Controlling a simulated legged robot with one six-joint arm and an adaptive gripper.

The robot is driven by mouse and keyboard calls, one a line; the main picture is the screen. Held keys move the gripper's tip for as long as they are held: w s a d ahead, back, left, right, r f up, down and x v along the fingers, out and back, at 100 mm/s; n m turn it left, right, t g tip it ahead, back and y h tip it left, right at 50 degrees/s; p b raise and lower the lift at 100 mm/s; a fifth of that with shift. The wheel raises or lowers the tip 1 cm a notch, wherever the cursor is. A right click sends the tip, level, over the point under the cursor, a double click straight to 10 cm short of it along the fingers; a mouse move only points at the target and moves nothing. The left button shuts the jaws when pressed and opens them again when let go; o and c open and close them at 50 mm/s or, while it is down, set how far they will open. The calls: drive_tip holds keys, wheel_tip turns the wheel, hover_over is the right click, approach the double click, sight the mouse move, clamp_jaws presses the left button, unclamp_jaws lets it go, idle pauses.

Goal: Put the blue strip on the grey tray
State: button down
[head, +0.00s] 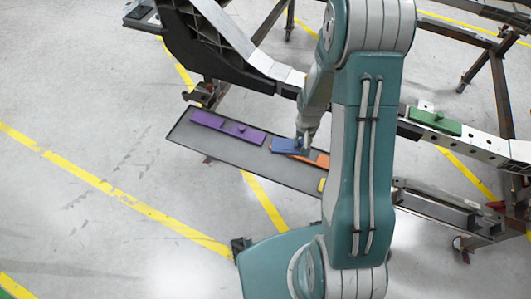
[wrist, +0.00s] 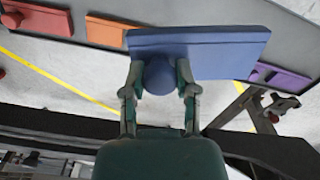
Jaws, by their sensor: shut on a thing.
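The blue strip (head: 288,146) is a flat bar with a round blue knob (wrist: 158,77). It also shows large in the wrist view (wrist: 218,50). My gripper (head: 305,143) has its two fingers closed on the knob, one on each side, as the wrist view (wrist: 159,82) shows. The long dark grey tray (head: 262,169) lies to the left of my arm in the head view. The blue strip appears over the tray, between the purple and orange strips. I cannot tell whether it touches the tray. My arm hides the tray's right end.
A purple strip (head: 227,127) lies on the tray's left part. An orange strip (head: 322,160) and a yellow piece (head: 322,184) are partly hidden by my arm. A green strip (head: 435,121) sits on the chassis frame at right. A red strip (wrist: 38,18) shows in the wrist view.

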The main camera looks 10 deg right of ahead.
drive_tip(key=s+d+f+m, duration=0.3)
drive_tip(key=s+d, duration=0.1)
drive_tip(key=s, duration=0.7)
drive_tip(key=shift+m, duration=0.3)
drive_tip(key=w+a+f, duration=0.2)
drive_tip(key=w+f, duration=0.1)
drive_tip(key=w+a+f, duration=0.2)
drive_tip(key=w+f, duration=0.1)
drive_tip(key=w, duration=0.1)
drive_tip(key=w+a+f, duration=0.3)
drive_tip(key=shift+w+a+f, duration=0.1)
drive_tip(key=shift+w+f, duration=0.15)
drive_tip(key=f, duration=0.2)
drive_tip(key=a+f, duration=0.1)
drive_tip(key=shift+w, duration=0.25)
drive_tip(key=shift+f, duration=0.3)
drive_tip(key=shift+d, duration=0.2)
drive_tip(key=shift+f, duration=0.15)
drive_tip(key=shift+c, duration=1.9)
unclamp_jaws()
